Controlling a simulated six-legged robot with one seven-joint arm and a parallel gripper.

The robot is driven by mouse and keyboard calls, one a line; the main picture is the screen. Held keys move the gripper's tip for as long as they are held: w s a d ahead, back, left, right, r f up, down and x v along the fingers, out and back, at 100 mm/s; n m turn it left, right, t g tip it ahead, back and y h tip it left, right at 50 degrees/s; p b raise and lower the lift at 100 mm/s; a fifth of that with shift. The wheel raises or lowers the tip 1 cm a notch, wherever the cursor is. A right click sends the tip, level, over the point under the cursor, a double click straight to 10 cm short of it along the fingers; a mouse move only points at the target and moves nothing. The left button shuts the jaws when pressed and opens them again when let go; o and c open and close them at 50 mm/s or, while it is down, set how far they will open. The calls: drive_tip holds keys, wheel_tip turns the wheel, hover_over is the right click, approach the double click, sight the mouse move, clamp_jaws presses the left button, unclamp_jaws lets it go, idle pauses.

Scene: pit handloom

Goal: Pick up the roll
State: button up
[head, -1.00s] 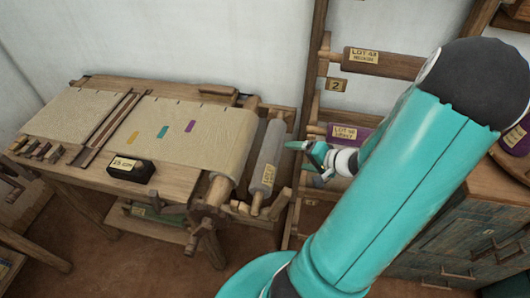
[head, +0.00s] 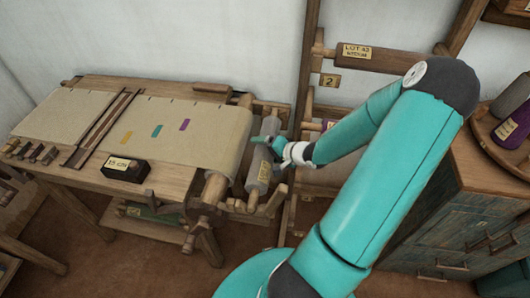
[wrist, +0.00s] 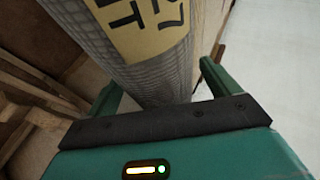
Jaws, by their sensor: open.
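A grey woven roll (head: 258,170) with a yellow label lies slantwise in a wooden holder at the right end of the loom. My gripper (head: 268,138) is open at the roll's upper part in the head view. In the wrist view, the grey roll (wrist: 150,75) passes between the two green fingers, with part of its yellow label showing at the top. The left finger is close beside the roll and a gap shows on the right. I cannot tell whether either finger touches it.
The loom (head: 200,135) with beige cloth stands to the left, a black labelled block (head: 125,168) on its front. A rack behind holds a brown roll (head: 385,61) and a purple one partly hidden by my arm. A drawer cabinet (head: 465,215) stands at right.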

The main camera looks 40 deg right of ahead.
drive_tip(key=c, duration=1.3)
drive_tip(key=shift+c, duration=1.2)
drive_tip(key=shift+r, duration=0.1)
